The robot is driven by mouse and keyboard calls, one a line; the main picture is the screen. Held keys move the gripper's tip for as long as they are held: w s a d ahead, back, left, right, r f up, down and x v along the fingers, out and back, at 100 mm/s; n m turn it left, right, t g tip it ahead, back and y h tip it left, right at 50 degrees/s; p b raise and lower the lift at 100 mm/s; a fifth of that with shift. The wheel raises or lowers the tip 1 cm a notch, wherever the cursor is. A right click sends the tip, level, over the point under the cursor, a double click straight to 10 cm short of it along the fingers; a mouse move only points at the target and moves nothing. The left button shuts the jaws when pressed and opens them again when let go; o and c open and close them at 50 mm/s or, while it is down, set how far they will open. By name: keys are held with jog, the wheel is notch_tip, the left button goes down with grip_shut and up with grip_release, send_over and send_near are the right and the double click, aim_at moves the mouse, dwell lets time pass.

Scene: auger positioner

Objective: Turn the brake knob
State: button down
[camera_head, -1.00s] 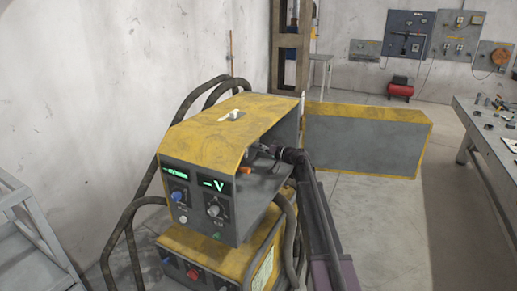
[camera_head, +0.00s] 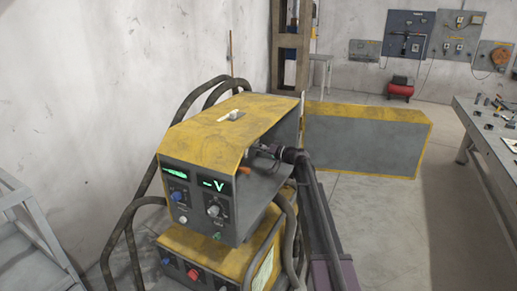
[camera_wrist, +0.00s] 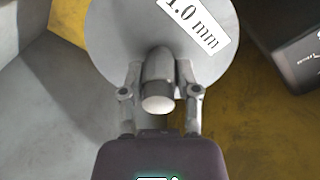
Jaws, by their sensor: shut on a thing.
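The brake knob (camera_wrist: 158,80) is a grey knob with a pale rounded end, in front of a round grey disc (camera_wrist: 115,35) labelled "1.0 mm" in the wrist view. My gripper (camera_wrist: 160,85) has one finger on each side of the knob and is shut on it. In the head view my gripper (camera_head: 268,150) reaches into the open side of the yellow and grey machine (camera_head: 230,120). The knob is too small and hidden to make out there. An orange part (camera_head: 244,170) shows just below the gripper.
The machine's front has lit displays and several knobs. Thick dark hoses (camera_head: 128,225) loop around it. A yellow-edged grey box (camera_head: 365,140) stands behind, a workbench (camera_head: 490,135) at right, grey steps (camera_head: 30,235) at left. The floor at centre right is clear.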

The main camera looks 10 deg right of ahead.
jog(key=m, duration=0.7)
jog(key=shift+w+r, duration=0.1)
jog(key=shift+w, duration=0.05)
jog(key=m, duration=0.6)
jog(key=shift+g+p, duration=0.4)
jog(key=shift+c, duration=1.6)
grip_release()
jog(key=shift+n, duration=0.3)
